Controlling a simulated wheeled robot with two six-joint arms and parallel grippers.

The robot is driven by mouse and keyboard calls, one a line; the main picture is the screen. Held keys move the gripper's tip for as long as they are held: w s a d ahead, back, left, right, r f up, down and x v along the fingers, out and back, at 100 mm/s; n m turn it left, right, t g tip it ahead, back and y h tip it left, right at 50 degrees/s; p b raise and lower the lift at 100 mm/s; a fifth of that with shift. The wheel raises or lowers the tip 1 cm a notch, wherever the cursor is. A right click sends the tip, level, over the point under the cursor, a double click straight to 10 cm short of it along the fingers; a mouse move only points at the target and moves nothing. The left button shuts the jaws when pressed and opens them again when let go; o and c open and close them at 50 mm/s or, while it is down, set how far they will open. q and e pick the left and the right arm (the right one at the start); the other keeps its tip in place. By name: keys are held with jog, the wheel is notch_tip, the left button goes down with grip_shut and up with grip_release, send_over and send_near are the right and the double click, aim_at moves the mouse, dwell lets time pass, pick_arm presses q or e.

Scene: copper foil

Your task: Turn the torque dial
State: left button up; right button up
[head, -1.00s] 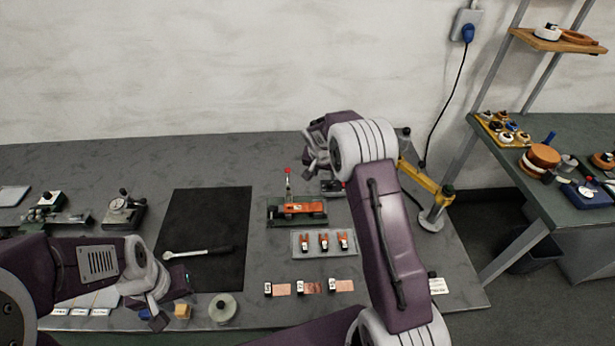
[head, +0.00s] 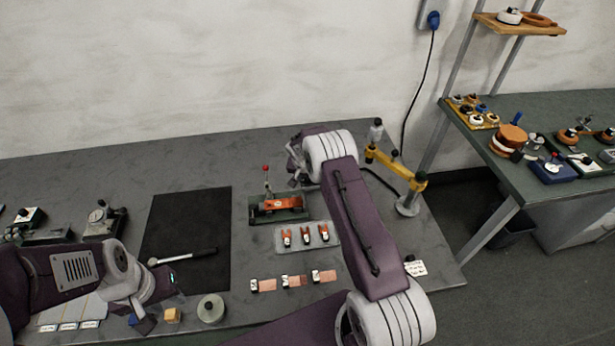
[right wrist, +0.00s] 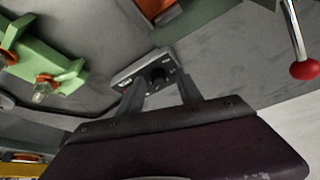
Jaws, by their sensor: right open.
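A small grey block with a dark round knob (right wrist: 158,76) shows in the right wrist view, apparently the torque dial. It lies just beyond the fingertips of my right gripper (right wrist: 163,88). The jaws are open, one finger on each side of the knob in the picture; I cannot tell whether they touch it. In the head view my right gripper (head: 296,178) is over the back of the bench, and my own arm largely hides the block. My left gripper (head: 155,316) is low over the front left of the bench; its fingers are unclear.
A green fixture with a red-knobbed lever (head: 266,180) stands left of my right gripper. A yellow jointed arm (head: 393,168) stands on a post to the right. A tray of small parts (head: 281,240) and a ratchet on a black mat (head: 190,215) lie nearer.

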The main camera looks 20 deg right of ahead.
grip_shut()
